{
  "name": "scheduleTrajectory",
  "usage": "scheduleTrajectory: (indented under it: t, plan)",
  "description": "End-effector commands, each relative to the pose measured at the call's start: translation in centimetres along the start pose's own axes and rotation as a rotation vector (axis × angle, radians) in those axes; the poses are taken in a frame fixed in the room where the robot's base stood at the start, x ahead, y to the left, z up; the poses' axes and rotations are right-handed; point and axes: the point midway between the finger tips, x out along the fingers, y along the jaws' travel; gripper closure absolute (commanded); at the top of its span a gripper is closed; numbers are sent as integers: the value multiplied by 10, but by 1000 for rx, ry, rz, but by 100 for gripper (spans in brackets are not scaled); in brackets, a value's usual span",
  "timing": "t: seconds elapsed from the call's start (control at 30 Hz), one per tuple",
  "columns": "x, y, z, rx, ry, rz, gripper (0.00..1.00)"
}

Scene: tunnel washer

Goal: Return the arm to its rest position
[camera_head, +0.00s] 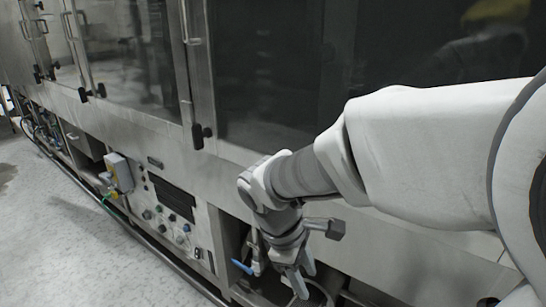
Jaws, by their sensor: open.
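My arm, white with grey joints, reaches in from the right edge across the front of the washer (240,175). My gripper (304,281) is at the lower middle, pointing down in front of an open lower bay of the machine. Its two grey fingers are apart and I see nothing held between them. A blue-handled valve (243,267) shows just left of the gripper; I cannot tell how far apart they are in depth. My arm hides part of the washer's front on the right.
The washer has glass doors with metal handles (187,25) and black latches along its front. A control panel (173,215) with knobs and a dark screen is left of my gripper, beside a grey and yellow switch box (119,172). Pale floor (60,240) is free at lower left.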

Motion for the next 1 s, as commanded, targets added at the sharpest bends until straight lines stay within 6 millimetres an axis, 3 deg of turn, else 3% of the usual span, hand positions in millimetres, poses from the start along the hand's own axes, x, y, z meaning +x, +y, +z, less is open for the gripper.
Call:
scheduleTrajectory:
  t: [0.1,0.3,0.6,0.77,1.0]
  plan:
    - [-17,0,30,215,92,-2,52]
    - [-39,-8,71,563,242,-10,52]
    - [-61,-26,116,1020,455,-17,52]
    - [-69,-35,131,1209,554,-17,52]
    - [-124,-26,146,1221,558,-22,52]
